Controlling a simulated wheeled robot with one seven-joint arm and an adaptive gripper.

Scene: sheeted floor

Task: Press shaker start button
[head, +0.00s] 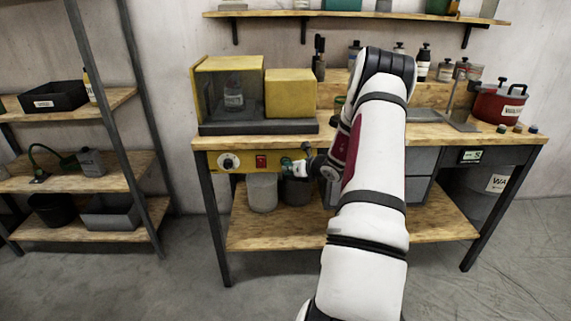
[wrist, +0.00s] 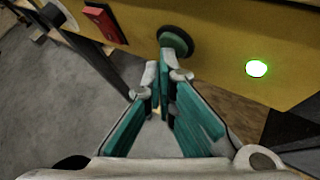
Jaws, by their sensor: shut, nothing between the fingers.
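The yellow shaker (head: 290,93) stands on the left of the workbench, with a bottle (head: 233,96) behind its clear window. Its yellow control panel (head: 243,164) is under the bench top. In the wrist view the panel carries a dark green round button (wrist: 177,40), a red switch (wrist: 106,23) and a glowing green lamp (wrist: 256,68). My gripper (wrist: 164,62) is shut and empty, its fingertips overlapping the lower edge of the green button. I cannot tell whether they touch it. In the head view my gripper (head: 297,167) is in front of the panel's right part.
A dial (head: 229,161) is at the panel's left end. A bench leg (head: 212,220) is to the left. A red pot (head: 499,103) and several bottles stand at the back right. The floor in front is clear.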

